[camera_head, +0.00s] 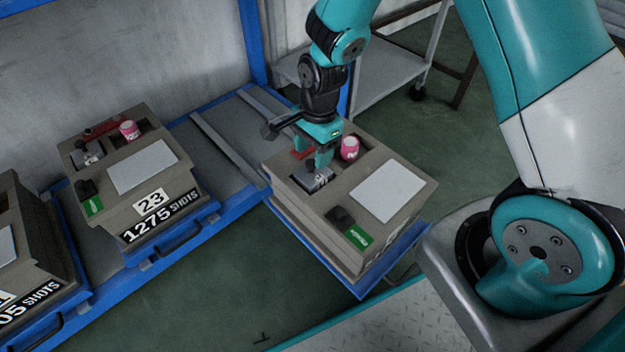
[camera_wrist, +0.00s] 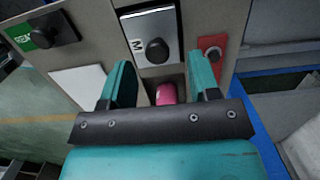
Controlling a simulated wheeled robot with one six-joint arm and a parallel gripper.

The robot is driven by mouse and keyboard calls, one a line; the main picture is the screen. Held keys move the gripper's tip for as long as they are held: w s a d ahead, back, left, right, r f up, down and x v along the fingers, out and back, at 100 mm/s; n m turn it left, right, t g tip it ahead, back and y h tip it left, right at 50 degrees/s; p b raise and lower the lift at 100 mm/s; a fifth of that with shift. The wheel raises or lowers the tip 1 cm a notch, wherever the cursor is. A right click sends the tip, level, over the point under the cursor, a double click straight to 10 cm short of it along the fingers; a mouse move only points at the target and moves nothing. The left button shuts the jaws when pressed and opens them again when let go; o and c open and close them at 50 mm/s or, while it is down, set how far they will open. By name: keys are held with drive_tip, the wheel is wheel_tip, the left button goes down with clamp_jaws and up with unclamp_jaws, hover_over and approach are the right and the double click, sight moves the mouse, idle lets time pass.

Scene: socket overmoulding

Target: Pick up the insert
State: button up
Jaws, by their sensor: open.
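A grey metal block with a black knob, which looks like the insert, sits in a pocket of the near tan case (camera_head: 290,203). The block (camera_head: 318,181) shows from the side in the head view. In the wrist view the metal block (camera_wrist: 150,24) is at top centre, marked with an M, its knob (camera_wrist: 157,51) facing me. My gripper (camera_head: 312,150) is over the case, pointing down. In the wrist view my gripper (camera_wrist: 160,62) is open and empty, its fingers on either side of the knob in the picture. I cannot tell whether they touch the block.
A pink cylinder (camera_head: 350,148) and a red part (camera_head: 302,154) lie in the same case, near my fingers. A white plate (camera_head: 387,191) and a green label (camera_head: 358,237) are on its top. A similar case (camera_head: 115,205) stands on the blue rack at left.

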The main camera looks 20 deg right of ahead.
sight(311, 162)
drive_tip(key=f, duration=0.1)
drive_tip(key=f+b, duration=0.1)
drive_tip(key=f, duration=0.1)
drive_tip(key=shift+s+a+f+b, duration=0.2)
drive_tip(key=shift+a+f+b, duration=0.1)
drive_tip(key=shift+b, duration=0.05)
drive_tip(key=shift+r, duration=0.1)
clamp_jaws()
drive_tip(key=shift+r, duration=0.1)
